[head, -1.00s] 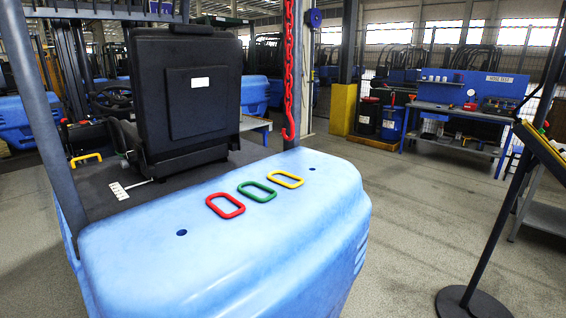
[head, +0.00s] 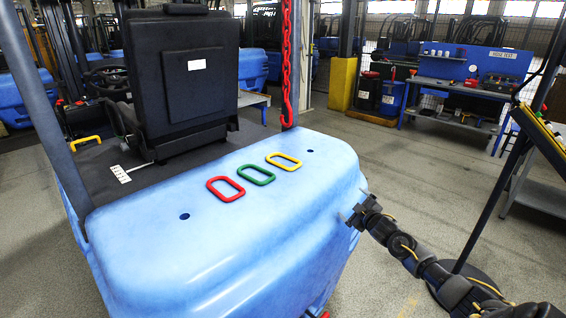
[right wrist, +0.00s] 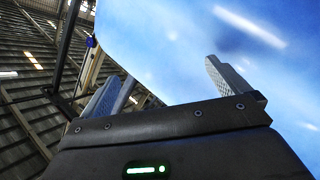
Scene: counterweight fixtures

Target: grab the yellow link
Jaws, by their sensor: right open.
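The yellow link (head: 284,161) lies flat on the blue counterweight (head: 150,240) in the head view. It is the rightmost and farthest of a row of three oval links. The green link (head: 257,175) lies beside it, then the red link (head: 226,189). My right gripper (head: 350,216) is open and empty at the right side of the counterweight, to the right of and nearer than the yellow link. The right wrist view shows its two spread fingers (right wrist: 170,85) with blue surface beyond and no link between them. My left gripper is not in view.
A red chain with a hook (head: 286,70) hangs behind the links. A black seat (head: 185,75) stands behind the counterweight at left. A dark post stand (head: 500,190) is at right. A blue workbench (head: 465,85) is at the back right. The counterweight top around the links is clear.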

